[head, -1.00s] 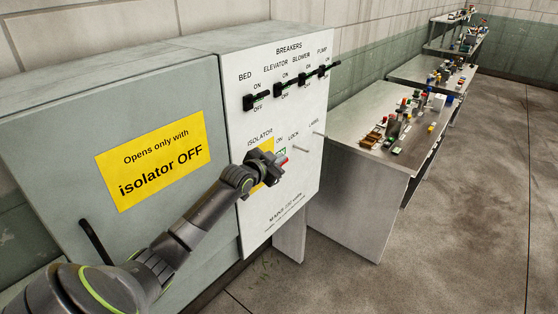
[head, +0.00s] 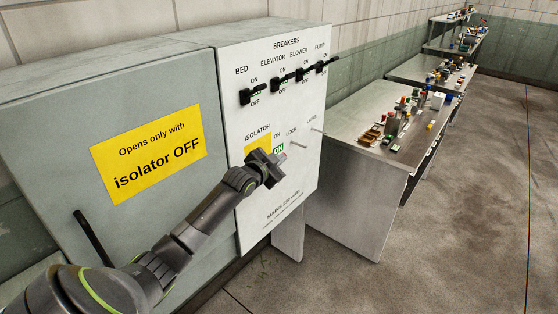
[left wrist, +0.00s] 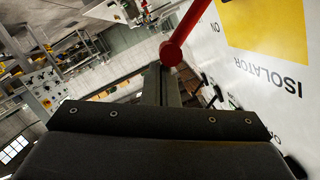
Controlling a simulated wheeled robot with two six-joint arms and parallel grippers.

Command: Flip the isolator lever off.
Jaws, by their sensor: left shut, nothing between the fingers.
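The isolator's yellow plate (head: 258,146) is on the white breaker panel, with a green ON mark (head: 279,149) beside it. The plate also shows at the upper right of the left wrist view (left wrist: 265,25). The isolator lever (left wrist: 187,28) is red with a round knob and shows in the left wrist view, just past my fingertips. In the head view my gripper hides it. My left gripper (head: 272,164) is shut and empty, in front of the panel just below the plate. Its fingers (left wrist: 160,83) are close to the knob; I cannot tell whether they touch. My right gripper is out of view.
Several black breaker levers (head: 254,96) stick out along the panel's upper part. Two pegs (head: 299,144) stick out right of the isolator. A grey cabinet door (head: 60,150) with a yellow sign is at left. A metal table (head: 345,160) with small parts stands right.

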